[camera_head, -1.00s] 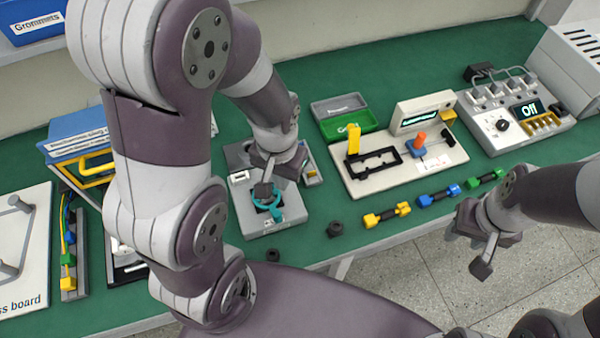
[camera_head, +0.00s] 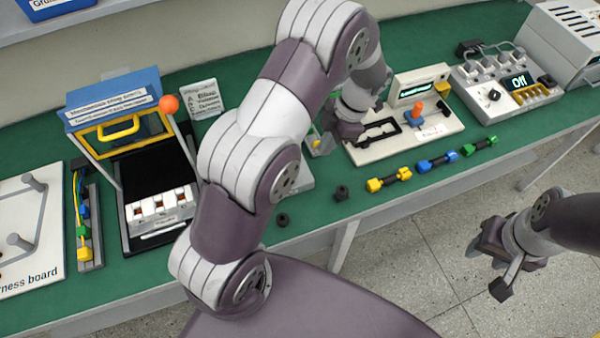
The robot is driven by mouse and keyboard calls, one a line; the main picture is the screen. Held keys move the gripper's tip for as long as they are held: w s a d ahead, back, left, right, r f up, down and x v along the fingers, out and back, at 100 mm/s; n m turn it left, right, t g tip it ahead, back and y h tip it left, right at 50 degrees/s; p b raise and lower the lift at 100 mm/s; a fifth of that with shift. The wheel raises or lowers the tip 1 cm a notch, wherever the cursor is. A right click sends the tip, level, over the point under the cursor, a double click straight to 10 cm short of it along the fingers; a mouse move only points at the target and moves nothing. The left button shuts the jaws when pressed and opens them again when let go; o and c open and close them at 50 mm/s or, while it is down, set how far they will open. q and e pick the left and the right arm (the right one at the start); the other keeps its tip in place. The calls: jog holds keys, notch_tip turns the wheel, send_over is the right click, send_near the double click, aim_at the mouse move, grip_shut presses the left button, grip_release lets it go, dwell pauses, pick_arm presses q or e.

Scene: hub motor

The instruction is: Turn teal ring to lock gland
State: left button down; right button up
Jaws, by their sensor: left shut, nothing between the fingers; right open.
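The teal ring is hidden behind my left arm. Only the right part of its grey gland fixture (camera_head: 301,180) shows beside the arm. My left gripper (camera_head: 328,135) is shut and empty. It hangs above the bench by the left end of the cream lever fixture, and its fingertips are partly hidden. Whether it touches anything there cannot be told. My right gripper (camera_head: 498,268) is open and empty, over the floor in front of the bench.
The cream lever fixture (camera_head: 440,128) has an orange knob and a lit display. Yellow (camera_head: 374,185), blue (camera_head: 424,166) and green (camera_head: 468,150) connectors line the front edge. Two dark nuts (camera_head: 341,192) (camera_head: 282,219) lie nearby. The power box (camera_head: 490,95) reads "Off". A blue-topped tester (camera_head: 115,100) stands left.

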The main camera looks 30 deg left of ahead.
pick_arm(q)
jog(key=b+x, duration=0.6)
jog(key=x, duration=0.2)
jog(key=shift+d+f, duration=0.1)
jog(key=shift+f, duration=0.05)
jog(key=shift+s+a+r+p, duration=0.2)
jog(key=shift+s+a+p, duration=0.2)
jog(key=shift+s+a, duration=0.2)
jog(key=shift+s+a+r+p, duration=0.2)
jog(key=shift+s+a+p, duration=0.2)
jog(key=shift+s+a, duration=0.4)
jog(key=shift+s, duration=0.1)
jog(key=shift+w+f, duration=0.1)
pick_arm(e)
notch_tip(320, 180, down, 6)
jog(key=shift+f, duration=0.1)
